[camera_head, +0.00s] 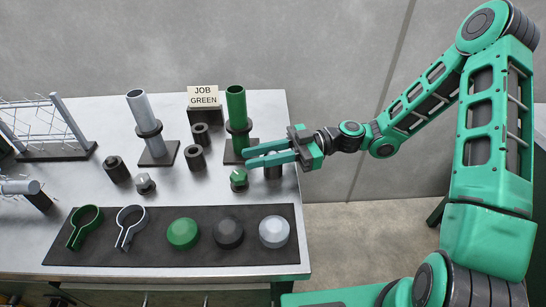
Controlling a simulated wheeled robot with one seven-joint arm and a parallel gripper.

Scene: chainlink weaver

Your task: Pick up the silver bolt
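A small silver bolt (145,183) with a faceted head stands on the grey metal bench, left of centre. My gripper (246,158) reaches in from the right, with its fingers pointing left. A gap shows between the fingers, and I see nothing held in it. The gripper is well to the right of the silver bolt and apart from it. A similar green bolt (239,180) stands just below the fingertips in the picture; I cannot tell the height between them.
A green post (236,103) rises behind my fingers, and a silver post (140,108) stands farther left. Several dark cylinders, including one (195,158), stand between. A dark mat (160,256) in front holds two rings and three domed caps. A "JOB GREEN" sign (203,97) stands at the back.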

